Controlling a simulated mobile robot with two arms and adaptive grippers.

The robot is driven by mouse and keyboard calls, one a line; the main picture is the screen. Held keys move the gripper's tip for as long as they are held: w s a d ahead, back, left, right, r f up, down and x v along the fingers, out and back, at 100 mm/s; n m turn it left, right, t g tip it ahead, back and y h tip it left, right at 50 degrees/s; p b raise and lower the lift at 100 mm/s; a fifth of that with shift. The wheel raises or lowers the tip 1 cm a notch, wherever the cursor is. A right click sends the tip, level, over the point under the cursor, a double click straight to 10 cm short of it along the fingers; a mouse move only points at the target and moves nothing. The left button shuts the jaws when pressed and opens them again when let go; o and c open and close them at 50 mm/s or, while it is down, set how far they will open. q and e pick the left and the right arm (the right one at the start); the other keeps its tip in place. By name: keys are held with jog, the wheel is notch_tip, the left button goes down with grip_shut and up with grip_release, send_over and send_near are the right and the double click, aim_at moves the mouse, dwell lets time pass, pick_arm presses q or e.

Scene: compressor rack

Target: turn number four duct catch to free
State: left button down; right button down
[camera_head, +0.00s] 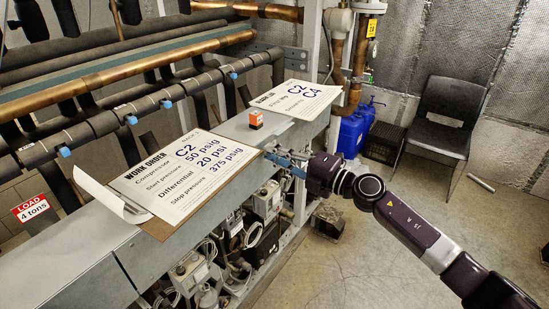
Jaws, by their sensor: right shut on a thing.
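The grey metal duct (70,258) runs from the lower left up to the right, above the compressor gear. My right gripper (284,158) reaches in from the right and is at the duct's front edge, just right of the work order board. It is shut on a small part there, which looks like a duct catch. The fingers hide most of that part, so its turn position and its number cannot be read. My left gripper is not in view.
Valves and cables (195,270) crowd below. A black chair (445,120) and blue jugs (352,132) stand beyond open floor.

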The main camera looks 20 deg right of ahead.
jog(key=n, duration=0.2)
jog(key=n+b, duration=0.1)
jog(key=shift+f+n, duration=0.2)
jog(key=shift+n, duration=0.2)
jog(key=shift+n+b, duration=0.9)
jog(key=shift+n, duration=0.8)
jog(key=c, duration=1.8)
grip_release()
jog(key=shift+r, duration=0.1)
jog(key=shift+c, duration=0.2)
jog(key=v, duration=1.2)
jog(key=shift+d, duration=0.1)
